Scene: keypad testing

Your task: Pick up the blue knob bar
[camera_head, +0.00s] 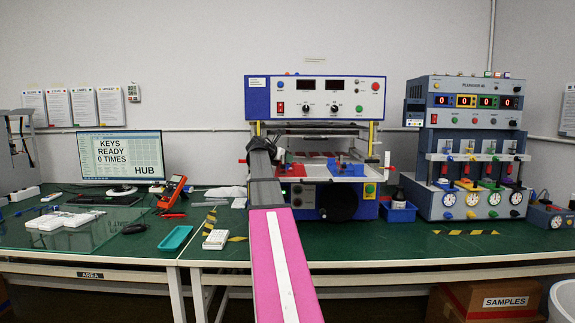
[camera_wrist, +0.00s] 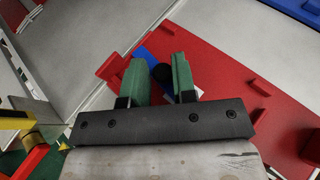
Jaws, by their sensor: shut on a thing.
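The blue knob bar (camera_wrist: 151,58) shows in the wrist view as a blue strip with a black knob (camera_wrist: 162,74), over or on the red plate (camera_wrist: 245,90). My gripper (camera_wrist: 159,66) has its two green fingers on either side of the black knob and is shut on it. The fingers and gripper body hide much of the bar. I cannot tell whether the bar touches the plate. In the head view my arm reaches into the blue-and-white test machine (camera_head: 315,97) and hides the bar.
A blue block (camera_head: 345,168) sits on the machine's tray, right of my arm. The grey-blue tester (camera_head: 465,125) stands at the right. A monitor (camera_head: 118,155), an orange meter (camera_head: 172,190) and a teal tray (camera_head: 175,239) are on the green table at left.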

